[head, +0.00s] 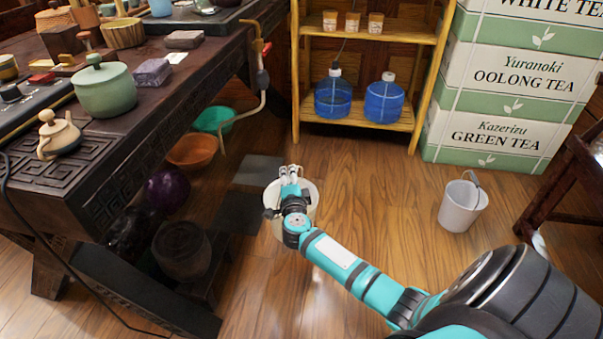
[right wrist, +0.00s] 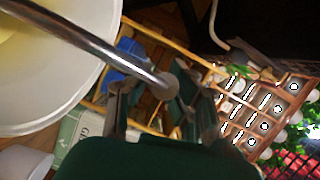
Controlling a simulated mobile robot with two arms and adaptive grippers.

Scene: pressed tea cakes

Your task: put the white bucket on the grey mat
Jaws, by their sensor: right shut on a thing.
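My right gripper (head: 290,172) is shut on the metal handle of a white bucket (head: 312,193). In the head view the arm partly hides this bucket, and its base is hidden. In the right wrist view the held white bucket (right wrist: 75,85) fills the upper left, with its handle running into the fingers (right wrist: 165,95). The grey mat (head: 258,169) lies on the floor just left of and behind the held bucket, which overlaps its right side in the picture. I cannot tell whether the bucket touches the floor. My left gripper is not in view.
A second white bucket (head: 461,207) stands on the floor at right. A dark carved table (head: 110,160) stands at left, with green (head: 213,119) and orange (head: 191,151) basins beneath. A wooden shelf (head: 410,38) and tea boxes (head: 500,90) stand behind. A darker grey patch (head: 240,211) lies nearer.

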